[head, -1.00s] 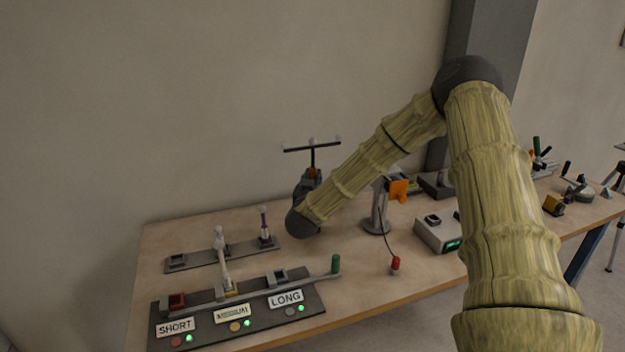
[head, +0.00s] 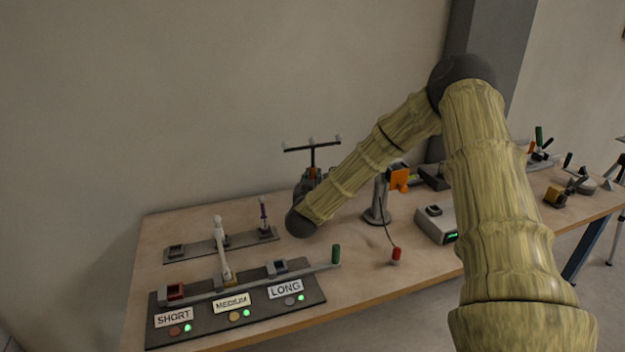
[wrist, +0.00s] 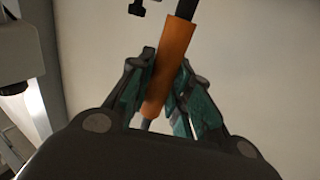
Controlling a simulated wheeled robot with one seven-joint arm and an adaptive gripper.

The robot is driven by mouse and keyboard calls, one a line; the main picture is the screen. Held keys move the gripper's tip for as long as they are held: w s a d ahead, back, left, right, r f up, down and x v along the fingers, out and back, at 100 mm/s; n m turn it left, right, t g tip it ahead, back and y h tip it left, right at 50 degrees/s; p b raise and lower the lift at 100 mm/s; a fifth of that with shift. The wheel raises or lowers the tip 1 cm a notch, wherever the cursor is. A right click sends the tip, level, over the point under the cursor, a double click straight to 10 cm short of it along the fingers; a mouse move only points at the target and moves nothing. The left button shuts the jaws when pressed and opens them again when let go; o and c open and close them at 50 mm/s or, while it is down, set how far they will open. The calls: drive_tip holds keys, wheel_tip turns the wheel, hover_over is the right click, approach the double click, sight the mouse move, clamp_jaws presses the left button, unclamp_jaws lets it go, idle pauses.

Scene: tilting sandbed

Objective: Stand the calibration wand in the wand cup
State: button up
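The calibration wand (head: 312,148) has a dark T-shaped crossbar with pale balls and an orange handle. It stands roughly upright in my gripper (head: 309,180), above the back of the bench. In the wrist view my gripper (wrist: 166,88) is shut on the orange handle (wrist: 170,62), which lies slightly tilted between the green-padded fingers. The wand's crossbar is mostly cut off there. My forearm partly hides the gripper in the head view. I cannot pick out the wand cup for sure; a grey upright cylinder (head: 377,204) on a round base stands right of my wrist.
On the bench (head: 345,290), a front panel with SHORT, MEDIUM and LONG labels (head: 230,302) holds sockets and a long green-ended bar. A rear rack (head: 190,252) holds upright rods. A red-ended cord (head: 396,254) and a grey box (head: 436,224) are at the right.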

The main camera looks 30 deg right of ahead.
drive_tip(key=o, duration=0.5)
drive_tip(key=shift+s, duration=0.1)
